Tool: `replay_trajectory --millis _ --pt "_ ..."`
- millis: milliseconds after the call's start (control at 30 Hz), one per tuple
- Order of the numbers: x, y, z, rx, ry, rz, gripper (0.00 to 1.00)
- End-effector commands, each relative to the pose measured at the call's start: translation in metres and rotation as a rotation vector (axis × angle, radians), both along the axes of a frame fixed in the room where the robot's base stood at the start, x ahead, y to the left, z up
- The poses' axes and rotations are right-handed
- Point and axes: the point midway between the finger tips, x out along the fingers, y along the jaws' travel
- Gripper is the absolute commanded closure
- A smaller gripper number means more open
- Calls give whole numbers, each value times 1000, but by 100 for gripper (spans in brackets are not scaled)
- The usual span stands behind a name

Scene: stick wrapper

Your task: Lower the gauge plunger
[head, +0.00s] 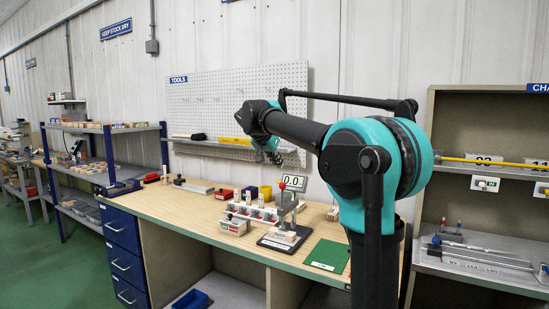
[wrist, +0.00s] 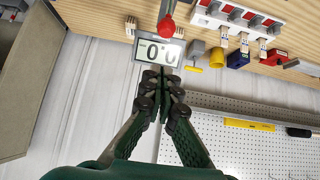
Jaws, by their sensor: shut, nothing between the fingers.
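The gauge stands on the wooden workbench in the head view, with a display (head: 292,182) reading about 0.0 and a dark base (head: 275,245). A red knob (head: 282,186) tops its plunger, beside the display. In the wrist view, which is upside down, the display (wrist: 157,52) and the red knob (wrist: 166,27) are close ahead of the fingertips. My gripper (head: 273,157) is above the gauge in the head view. In the wrist view my gripper (wrist: 163,75) is shut and empty, its tips near the display edge. Contact with the gauge cannot be told.
A white rack (head: 252,211) of several parts stands left of the gauge. A green mat (head: 328,255) lies to the right. A pegboard (head: 215,105) with a shelf is behind the bench. A shelf unit (head: 480,125) stands at right.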

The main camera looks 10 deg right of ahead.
Motion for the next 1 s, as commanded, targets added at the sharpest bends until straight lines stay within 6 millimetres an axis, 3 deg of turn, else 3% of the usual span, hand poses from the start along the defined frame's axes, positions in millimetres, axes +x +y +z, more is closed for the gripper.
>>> replay_trajectory --millis 133,400,1000 --pt "17 -13 -21 0 0 -3 100" --pt "16 -12 -54 -1 0 1 100" --pt "16 -12 -69 0 0 0 100"
